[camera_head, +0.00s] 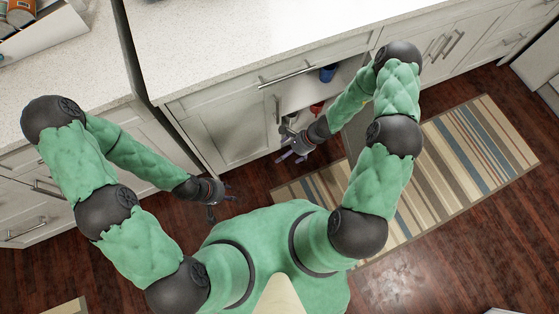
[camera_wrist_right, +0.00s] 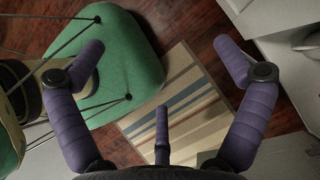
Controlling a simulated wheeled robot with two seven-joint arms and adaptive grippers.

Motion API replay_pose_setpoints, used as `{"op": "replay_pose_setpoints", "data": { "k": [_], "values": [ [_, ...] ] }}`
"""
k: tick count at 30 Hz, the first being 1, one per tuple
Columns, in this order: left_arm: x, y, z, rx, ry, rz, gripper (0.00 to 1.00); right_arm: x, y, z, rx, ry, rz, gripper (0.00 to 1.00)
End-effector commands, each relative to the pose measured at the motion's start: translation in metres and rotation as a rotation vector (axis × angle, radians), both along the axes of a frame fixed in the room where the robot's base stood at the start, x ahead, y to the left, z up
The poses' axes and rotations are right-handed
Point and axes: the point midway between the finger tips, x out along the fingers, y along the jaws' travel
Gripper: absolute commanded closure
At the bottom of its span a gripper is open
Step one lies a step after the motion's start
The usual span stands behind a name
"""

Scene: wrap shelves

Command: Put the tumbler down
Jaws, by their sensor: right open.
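A red object (camera_head: 316,107) is lower in the cabinet, close beside my right forearm and partly hidden. I cannot tell which of these, if either, is the tumbler. My left gripper (camera_head: 220,206) hangs over the floor at the left with its fingers apart and empty.
The cabinet's white door (camera_head: 232,135) is left of the opening. A pale counter (camera_head: 220,40) lies above the cabinets. A striped rug (camera_head: 465,150) covers the floor at the right and also shows in the wrist view (camera_wrist_right: 185,95). A container with small goods (camera_head: 40,30) is top left.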

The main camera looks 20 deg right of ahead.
Motion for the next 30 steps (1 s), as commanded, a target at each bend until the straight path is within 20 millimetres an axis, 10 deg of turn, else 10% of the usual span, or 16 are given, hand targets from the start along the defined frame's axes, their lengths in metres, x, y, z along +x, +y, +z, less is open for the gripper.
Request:
{"op": "replay_pose_setpoints", "data": {
  "k": [9,18,30],
  "values": [
    [0.000,0.000,0.000,0.000,0.000,0.000,0.60,-0.085,0.022,0.016,-0.230,-0.195,0.761,0.00],
    [0.000,0.000,0.000,0.000,0.000,0.000,0.60,-0.101,0.053,0.046,-0.298,-0.534,1.210,0.00],
    [0.000,0.000,0.000,0.000,0.000,0.000,0.60,-0.103,0.064,0.054,-0.295,-0.617,1.282,0.00]
  ]
}}
